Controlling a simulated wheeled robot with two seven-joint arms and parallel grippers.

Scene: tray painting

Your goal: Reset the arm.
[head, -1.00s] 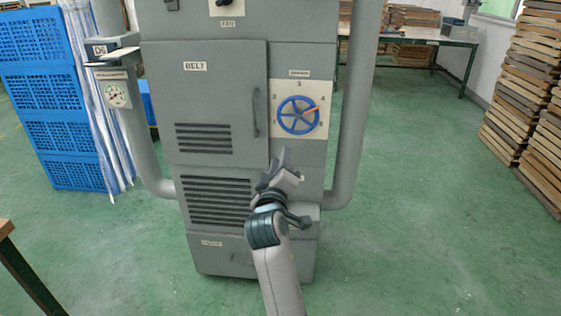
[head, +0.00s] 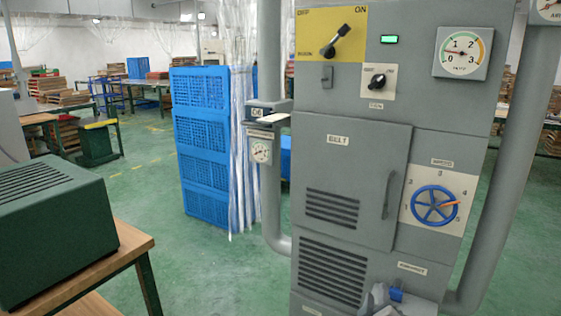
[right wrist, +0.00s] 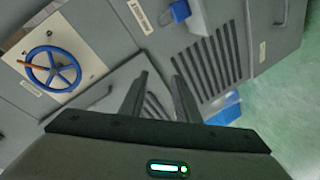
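My right gripper shows at the bottom edge of the head view (head: 378,298), in front of the lower part of a grey machine cabinet (head: 365,150); most of its arm is cut off by the frame. In the right wrist view its two dark fingers stand apart with nothing between them, so the gripper is open and empty (right wrist: 159,80). A blue handwheel (right wrist: 53,70) with an orange mark is at the left of that view, apart from the fingers. The same handwheel is on the cabinet front in the head view (head: 434,206). My left gripper is not in view.
The cabinet carries a lever on a yellow panel (head: 336,42), a black knob (head: 377,82) and a gauge (head: 463,52). Blue crates (head: 203,150) stand left of it. A green box (head: 60,225) sits on a wooden table (head: 95,275) at lower left. Green floor between is clear.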

